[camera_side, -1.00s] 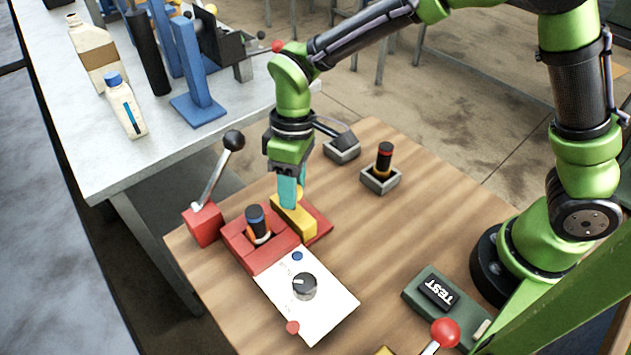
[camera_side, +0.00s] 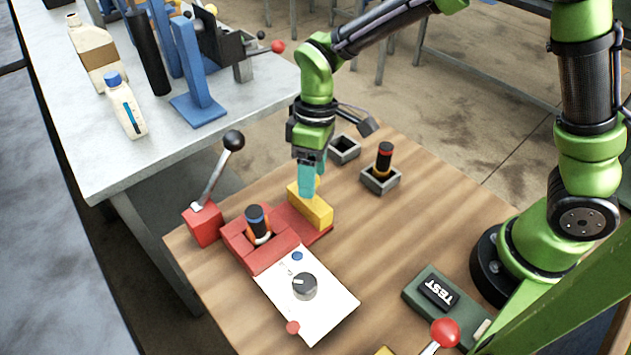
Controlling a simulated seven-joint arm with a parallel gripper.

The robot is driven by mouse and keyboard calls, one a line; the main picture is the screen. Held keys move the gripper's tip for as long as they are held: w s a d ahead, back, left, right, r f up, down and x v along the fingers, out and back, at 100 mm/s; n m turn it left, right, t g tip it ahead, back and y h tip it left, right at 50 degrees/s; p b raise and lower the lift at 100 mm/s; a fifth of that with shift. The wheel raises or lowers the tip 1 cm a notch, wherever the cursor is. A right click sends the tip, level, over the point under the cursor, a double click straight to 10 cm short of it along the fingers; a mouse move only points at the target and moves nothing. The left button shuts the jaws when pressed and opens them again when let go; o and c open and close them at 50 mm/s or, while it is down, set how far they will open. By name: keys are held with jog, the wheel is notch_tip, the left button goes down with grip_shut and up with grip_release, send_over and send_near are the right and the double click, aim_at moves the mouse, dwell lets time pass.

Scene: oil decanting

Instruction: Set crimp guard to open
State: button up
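The crimp guard looks to be the yellow block (camera_side: 311,208) on the red fixture (camera_side: 262,258). It sits at the right end of the red base, with bare red track to its left. A dark-capped cylinder with an orange and white lower part (camera_side: 257,222) stands upright in the fixture's recess, uncovered by the block. My gripper (camera_side: 307,192) points down with its teal fingers at the top of the yellow block. A bit of yellow shows beside the fingers. The fingers overlap in this view, so their gap and grip are hidden.
A red-based lever with a black knob (camera_side: 233,140) stands left of the fixture. A white panel with a dial (camera_side: 305,286) lies in front. Two grey sockets stand behind right, one (camera_side: 380,180) holding a black cylinder. A green TEST box (camera_side: 440,297) is at right.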

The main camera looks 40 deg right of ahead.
notch_tip(320, 180, up, 17)
jog(key=w+d, duration=0.1)
jog(key=d, duration=0.1)
jog(key=shift+w+d+f, duration=0.2)
jog(key=shift+w+d, duration=0.1)
jog(key=shift+w, duration=0.1)
jog(key=s+d+m+t, duration=0.8)
jog(key=s+d+m, duration=0.2)
jog(key=s+d, duration=0.2)
jog(key=shift+s+d+f+m, duration=0.3)
jog(key=shift+s+f+m, duration=0.15)
jog(key=shift+s, duration=0.25)
